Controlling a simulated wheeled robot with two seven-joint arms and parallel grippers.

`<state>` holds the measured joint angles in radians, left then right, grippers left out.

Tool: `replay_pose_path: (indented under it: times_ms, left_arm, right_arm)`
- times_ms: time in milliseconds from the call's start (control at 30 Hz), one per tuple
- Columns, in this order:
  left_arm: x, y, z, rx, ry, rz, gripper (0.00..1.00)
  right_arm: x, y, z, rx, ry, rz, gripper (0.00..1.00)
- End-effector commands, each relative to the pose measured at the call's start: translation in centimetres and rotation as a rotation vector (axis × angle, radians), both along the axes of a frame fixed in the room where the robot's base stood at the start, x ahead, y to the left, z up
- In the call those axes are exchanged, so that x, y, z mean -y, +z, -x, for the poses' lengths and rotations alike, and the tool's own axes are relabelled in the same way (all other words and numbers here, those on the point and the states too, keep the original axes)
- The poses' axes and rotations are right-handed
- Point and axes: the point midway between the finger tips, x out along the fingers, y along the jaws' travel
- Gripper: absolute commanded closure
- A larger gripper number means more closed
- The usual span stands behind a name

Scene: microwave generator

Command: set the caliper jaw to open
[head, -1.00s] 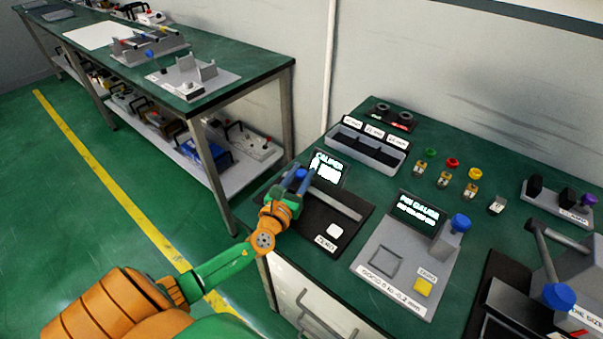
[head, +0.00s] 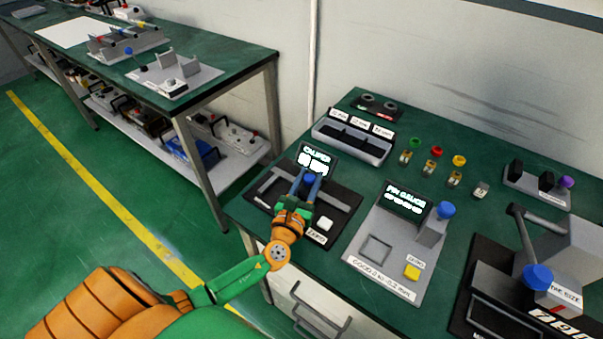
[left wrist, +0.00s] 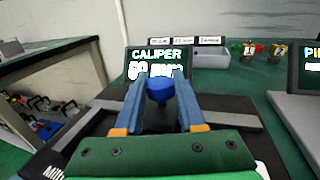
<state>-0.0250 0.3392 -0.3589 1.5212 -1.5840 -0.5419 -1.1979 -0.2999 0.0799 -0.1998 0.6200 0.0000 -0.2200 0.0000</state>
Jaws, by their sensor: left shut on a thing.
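The caliper is a black base (head: 268,197) with a grey rail (head: 335,199) and a lit CALIPER display (head: 318,158). Its blue knob (head: 309,179) sits about midway along the rail. The knob also shows in the left wrist view (left wrist: 159,88), below the display (left wrist: 156,63). My left gripper (head: 308,184) is shut on the knob, with one blue finger on each side. The gripper hides part of the rail and base. The display digits are too blurred to read surely. My right gripper is out of view.
A white button (head: 325,223) sits at the base's front right. To the right stand a pin gauge (head: 398,240) with a blue knob and a lever device (head: 540,265). A grey tray (head: 352,140) lies behind. Bare green bench top separates the stations.

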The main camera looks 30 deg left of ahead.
Motion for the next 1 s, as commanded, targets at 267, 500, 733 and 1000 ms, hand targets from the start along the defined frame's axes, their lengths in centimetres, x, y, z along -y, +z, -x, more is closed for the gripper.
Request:
replay_pose_path:
  times_ms: [267,500,733,1000]
  left_arm:
    - [0.1,-0.2,0.0,-0.004,-0.005,0.004,0.32]
    - [0.0,-0.2,0.0,-0.003,-0.003,0.003,0.31]
    - [0.7,-0.4,3.1,-0.006,-0.005,0.004,0.31]
    - [1.5,-0.3,6.9,-0.005,-0.005,0.003,0.31]
  right_arm:
    - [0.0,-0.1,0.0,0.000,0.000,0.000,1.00]
    - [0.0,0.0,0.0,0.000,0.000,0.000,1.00]
    - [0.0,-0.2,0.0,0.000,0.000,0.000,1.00]
    - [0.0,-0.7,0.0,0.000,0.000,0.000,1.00]
